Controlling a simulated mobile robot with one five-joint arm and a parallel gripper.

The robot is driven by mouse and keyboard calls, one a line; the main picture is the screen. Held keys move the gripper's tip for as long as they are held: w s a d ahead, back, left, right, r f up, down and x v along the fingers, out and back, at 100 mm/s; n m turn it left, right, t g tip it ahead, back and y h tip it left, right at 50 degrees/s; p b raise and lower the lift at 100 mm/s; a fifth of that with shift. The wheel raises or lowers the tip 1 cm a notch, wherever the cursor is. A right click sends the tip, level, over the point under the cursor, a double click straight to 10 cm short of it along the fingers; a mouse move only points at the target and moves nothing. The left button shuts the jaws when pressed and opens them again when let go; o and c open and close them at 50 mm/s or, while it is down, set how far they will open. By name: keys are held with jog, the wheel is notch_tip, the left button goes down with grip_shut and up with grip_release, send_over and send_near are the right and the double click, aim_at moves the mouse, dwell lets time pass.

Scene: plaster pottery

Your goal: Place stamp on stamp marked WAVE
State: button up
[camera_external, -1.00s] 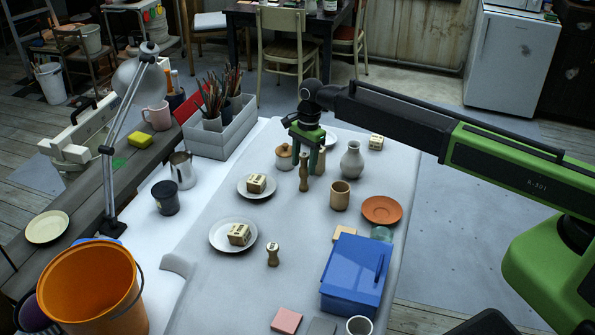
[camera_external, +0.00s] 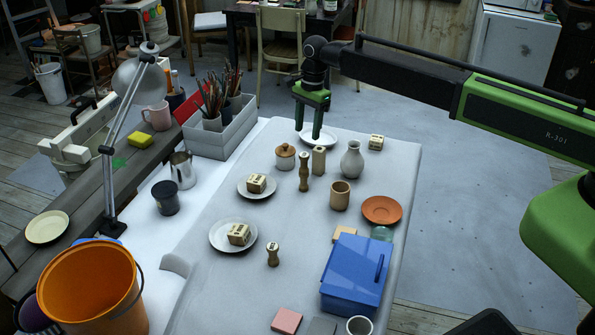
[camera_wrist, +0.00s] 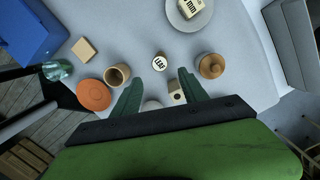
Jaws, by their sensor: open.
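A small wooden turned-handle stamp (camera_external: 304,171) stands upright on the table. In the wrist view its round top (camera_wrist: 159,61) carries dark lettering too small to read. A second similar stamp (camera_external: 273,254) stands near the front. Block stamps lie on two plates, one farther (camera_external: 256,183) and one nearer (camera_external: 239,234); another (camera_external: 376,142) lies at the back right. A plain upright block (camera_external: 319,160) stands beside the first stamp. I cannot read WAVE on any. My gripper (camera_external: 309,124) is open and empty, above the back of the table near a white plate (camera_external: 333,137).
A lidded jar (camera_external: 285,158) stands left of the first stamp. A white vase (camera_external: 351,160), a wooden cup (camera_external: 340,196) and an orange saucer (camera_external: 381,209) stand to the right. A blue box (camera_external: 355,275) is at the front right.

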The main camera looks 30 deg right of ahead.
jog(key=shift+d, duration=0.1)
jog(key=s+d+n, duration=0.4)
jog(key=s+d, duration=0.2)
jog(key=d, duration=0.7)
jog(key=s+d+n+h, duration=0.1)
jog(key=s+d+n, duration=0.4)
jog(key=d, duration=0.8)
jog(key=s+d+n, duration=0.4)
jog(key=s+d, duration=0.3)
jog(key=d, duration=0.5)
jog(key=shift+d+f+n+t, duration=0.15)
jog(key=shift+d+n+t, duration=0.15)
jog(key=shift+d+n, duration=0.1)
jog(key=shift+f, duration=0.1)
jog(key=shift+f+b, duration=0.9)
jog(key=shift+b, duration=0.15)
